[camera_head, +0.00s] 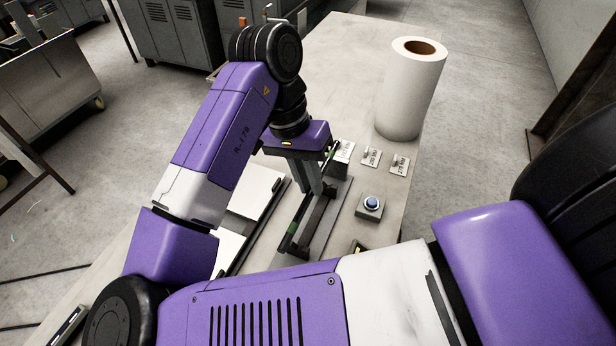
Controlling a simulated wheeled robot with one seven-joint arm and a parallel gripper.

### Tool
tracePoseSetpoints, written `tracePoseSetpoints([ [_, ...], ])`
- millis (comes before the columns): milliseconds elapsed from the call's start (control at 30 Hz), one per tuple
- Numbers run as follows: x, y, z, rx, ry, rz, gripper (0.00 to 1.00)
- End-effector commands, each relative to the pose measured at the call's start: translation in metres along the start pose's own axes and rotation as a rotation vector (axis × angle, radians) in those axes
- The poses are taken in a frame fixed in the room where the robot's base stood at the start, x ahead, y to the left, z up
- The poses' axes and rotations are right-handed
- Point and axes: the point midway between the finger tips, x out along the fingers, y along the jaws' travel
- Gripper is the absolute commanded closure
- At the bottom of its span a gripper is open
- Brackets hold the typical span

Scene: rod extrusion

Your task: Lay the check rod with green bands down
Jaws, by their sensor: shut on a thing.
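The check rod with green bands (293,229) is a thin dark rod with a green band near each visible end. It runs slantwise from beside the small labelled cards down towards the front of the table. My gripper (315,190) points down over the middle of the rod and is shut on it. The fingers and purple wrist hide the rod's middle. A dark metal fixture (320,222) stands right beside and below the rod. I cannot tell whether the rod touches it.
A white paper roll (412,95) stands upright at the back right. Several labelled cards (371,157) and a blue button on a box (370,205) are right of the fixture. White sheets (252,193) lie left of it. The table (342,55) is clear at the back.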

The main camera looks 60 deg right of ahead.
Motion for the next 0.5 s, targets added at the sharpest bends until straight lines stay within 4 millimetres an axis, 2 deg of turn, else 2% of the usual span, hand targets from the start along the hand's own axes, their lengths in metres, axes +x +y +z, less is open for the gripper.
tracePoseSetpoints([
  [33, -0.002, 0.001, 0.001, -0.002, 0.0, 0.01, 1.0],
  [500, 0.043, -0.011, 0.001, -0.001, -0.002, 0.007, 1.0],
])
